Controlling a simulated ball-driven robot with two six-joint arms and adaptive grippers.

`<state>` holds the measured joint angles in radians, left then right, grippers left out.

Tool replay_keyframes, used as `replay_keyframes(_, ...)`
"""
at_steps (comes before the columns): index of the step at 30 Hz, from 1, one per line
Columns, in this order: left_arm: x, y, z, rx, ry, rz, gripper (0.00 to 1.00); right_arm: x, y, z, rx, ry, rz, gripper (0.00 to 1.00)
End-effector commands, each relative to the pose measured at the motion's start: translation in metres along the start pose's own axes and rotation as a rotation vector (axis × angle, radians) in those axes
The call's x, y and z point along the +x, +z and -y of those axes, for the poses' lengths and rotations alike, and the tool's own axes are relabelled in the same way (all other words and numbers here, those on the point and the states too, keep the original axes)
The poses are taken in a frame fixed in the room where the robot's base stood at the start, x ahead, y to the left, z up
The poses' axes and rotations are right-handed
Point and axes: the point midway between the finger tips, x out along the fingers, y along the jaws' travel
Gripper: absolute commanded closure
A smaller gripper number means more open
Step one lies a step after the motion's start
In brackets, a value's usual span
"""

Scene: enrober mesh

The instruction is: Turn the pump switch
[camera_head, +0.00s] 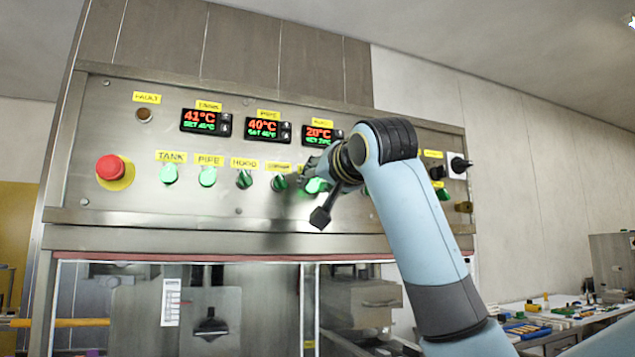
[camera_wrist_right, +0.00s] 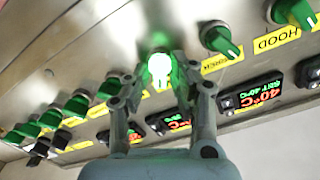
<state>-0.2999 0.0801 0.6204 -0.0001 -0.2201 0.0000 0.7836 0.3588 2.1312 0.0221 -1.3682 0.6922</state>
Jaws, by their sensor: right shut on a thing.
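The steel control panel (camera_head: 140,210) carries a row of green rotary switches. My right gripper (camera_head: 319,178) is at a brightly lit green switch (camera_head: 316,186), just right of a darker green switch (camera_head: 279,183) with a blurred label. In the right wrist view, my fingers (camera_wrist_right: 160,72) are shut around the lit switch (camera_wrist_right: 159,65), one on each side. The lit switch's label is hidden by my gripper, so I cannot tell if it is the pump switch. My left gripper is not in view.
Left in the row are the TANK switch (camera_head: 169,174), PIPE switch (camera_head: 208,177) and HOOD switch (camera_head: 244,179). A red emergency button (camera_head: 110,167) is at far left. Temperature displays (camera_head: 206,121) sit above. My right arm covers part of the panel's right side.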

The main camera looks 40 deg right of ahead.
Motion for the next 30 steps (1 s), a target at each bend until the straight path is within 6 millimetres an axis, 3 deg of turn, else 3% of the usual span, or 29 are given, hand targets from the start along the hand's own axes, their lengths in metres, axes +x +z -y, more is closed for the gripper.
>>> replay_keyframes(22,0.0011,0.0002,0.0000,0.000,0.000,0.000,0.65,0.0001,0.0001,-0.0007,0.096,0.001,0.001,1.00)
replay_keyframes(23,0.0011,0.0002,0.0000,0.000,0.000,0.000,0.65,0.0001,0.0001,-0.0007,0.095,0.001,0.001,0.76)
replay_keyframes(24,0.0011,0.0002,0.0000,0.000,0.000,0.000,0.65,0.0001,0.0001,-0.0007,0.095,0.001,0.001,0.70)
replay_keyframes(26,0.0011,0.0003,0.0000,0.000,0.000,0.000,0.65,0.0001,0.0001,-0.0007,0.095,0.001,0.001,0.65)
replay_keyframes(30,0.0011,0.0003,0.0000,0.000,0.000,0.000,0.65,0.0001,0.0001,-0.0006,0.095,0.001,0.000,0.65)
